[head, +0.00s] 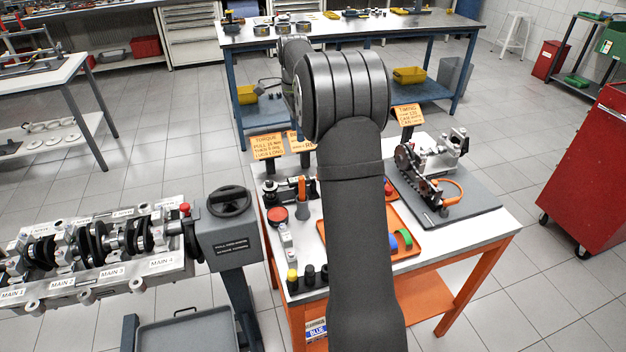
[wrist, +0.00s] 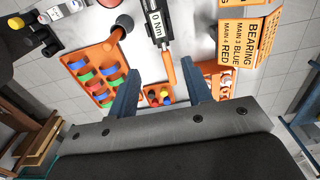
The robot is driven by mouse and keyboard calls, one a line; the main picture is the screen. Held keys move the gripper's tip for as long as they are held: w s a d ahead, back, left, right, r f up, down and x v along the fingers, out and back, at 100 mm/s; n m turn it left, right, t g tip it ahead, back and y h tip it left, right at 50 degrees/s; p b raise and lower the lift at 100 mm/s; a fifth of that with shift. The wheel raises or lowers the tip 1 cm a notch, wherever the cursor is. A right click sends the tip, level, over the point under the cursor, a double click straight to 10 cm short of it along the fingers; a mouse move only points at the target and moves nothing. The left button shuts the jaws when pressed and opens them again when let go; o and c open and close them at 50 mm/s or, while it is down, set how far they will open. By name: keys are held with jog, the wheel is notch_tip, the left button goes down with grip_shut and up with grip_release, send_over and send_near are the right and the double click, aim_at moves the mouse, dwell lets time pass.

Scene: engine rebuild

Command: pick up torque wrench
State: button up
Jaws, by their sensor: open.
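In the wrist view, the torque wrench (wrist: 155,28) lies on the pale bench top at top centre. Its dark body has a "0 Nm" display, and an orange part extends down towards the gap between my fingers. My gripper (wrist: 161,72) is open, with its two blue fingers apart and nothing held between them. The wrench's upper end is cut off by the picture edge. In the head view my arm hides the gripper and part of the bench, and I cannot make out the wrench for certain.
An orange tray (wrist: 96,80) of coloured pieces lies left of the wrench. A small orange holder (wrist: 158,96) shows between the fingers. A bearing sign (wrist: 246,40) stands at right. In the head view, an engine block (head: 100,270) is left, and a red cabinet (head: 590,185) right.

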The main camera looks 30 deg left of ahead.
jog(key=w+d+f+t+h, duration=0.1)
jog(key=f, duration=0.3)
jog(key=w+d+f+t+h, duration=0.1)
jog(key=f, duration=0.4)
jog(key=w+d+f+t+h, duration=0.1)
jog(key=f, duration=0.4)
jog(key=shift+w, duration=0.15)
jog(key=shift+s+x, duration=0.15)
jog(key=shift+x, duration=1.15)
jog(key=shift+s+x, duration=0.1)
jog(key=shift+x, duration=1.2)
grip_shut()
